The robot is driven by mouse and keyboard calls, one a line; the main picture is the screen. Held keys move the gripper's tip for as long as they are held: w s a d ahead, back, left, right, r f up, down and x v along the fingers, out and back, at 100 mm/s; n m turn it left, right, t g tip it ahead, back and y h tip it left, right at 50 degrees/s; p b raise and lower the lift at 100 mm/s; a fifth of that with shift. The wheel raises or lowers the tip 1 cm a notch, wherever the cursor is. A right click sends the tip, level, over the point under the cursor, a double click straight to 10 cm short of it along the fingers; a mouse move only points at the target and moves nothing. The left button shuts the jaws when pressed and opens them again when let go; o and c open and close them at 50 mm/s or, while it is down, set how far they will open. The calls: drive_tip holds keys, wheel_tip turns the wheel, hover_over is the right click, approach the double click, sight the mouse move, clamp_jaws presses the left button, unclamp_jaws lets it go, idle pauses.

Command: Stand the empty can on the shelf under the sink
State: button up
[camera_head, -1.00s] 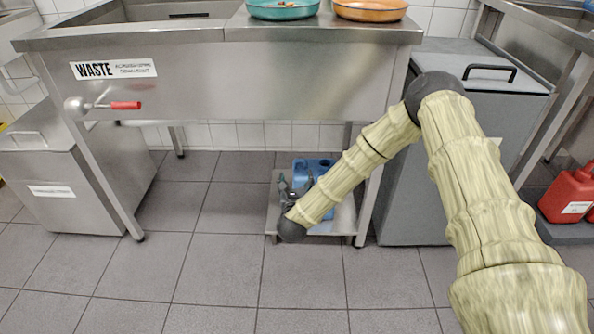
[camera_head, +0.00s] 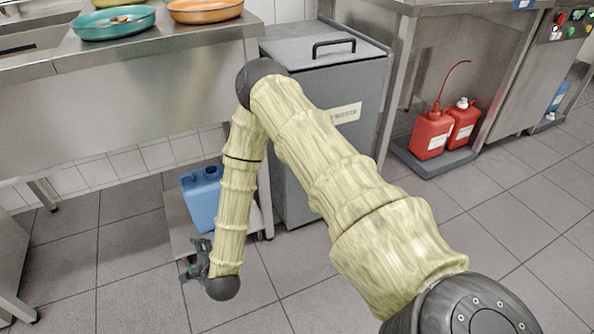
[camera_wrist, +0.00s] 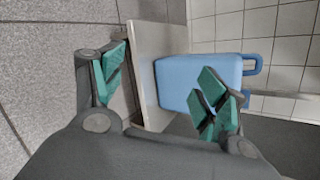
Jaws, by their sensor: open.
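A blue can (camera_head: 203,197) with a top handle stands upright on the low metal shelf (camera_head: 178,228) under the sink counter (camera_head: 120,110). My gripper (camera_head: 191,262) is low, in front of the shelf and apart from the can. It is open and empty. In the wrist view the picture lies sideways: the can (camera_wrist: 195,80) rests with its base on the shelf (camera_wrist: 146,60), beyond my spread green-padded fingers (camera_wrist: 162,80). One finger hides part of the can. In the head view my forearm covers part of the shelf and the can's right edge.
A grey lidded bin (camera_head: 325,60) stands right of the shelf. Two red canisters (camera_head: 433,134) sit on a dark tray farther right. Teal (camera_head: 112,23) and orange (camera_head: 205,10) dishes are on the counter. The tiled floor (camera_head: 120,290) in front is clear.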

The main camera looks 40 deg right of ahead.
drive_tip(key=s+d+f+n+g+y, duration=0.1)
drive_tip(key=s+f+n+g, duration=0.25)
drive_tip(key=s+n, duration=0.4)
drive_tip(key=s+f+n+g, duration=0.2)
drive_tip(key=s+f+n, duration=0.25)
drive_tip(key=s, duration=0.55)
drive_tip(key=s+d+n+g, duration=0.3)
drive_tip(key=s+n, duration=0.3)
drive_tip(key=s, duration=0.4)
drive_tip(key=s+d+r+n+g+h, duration=0.1)
drive_tip(key=s+d+n+g, duration=0.2)
drive_tip(key=s+n, duration=0.3)
drive_tip(key=s+d, duration=0.1)
drive_tip(key=s, duration=0.2)
drive_tip(key=shift+s+d+r, duration=0.25)
drive_tip(key=shift+s+d, duration=0.1)
drive_tip(key=shift+s, duration=0.05)
wheel_tip(320, 180, up, 34)
drive_tip(key=p, duration=3.4)
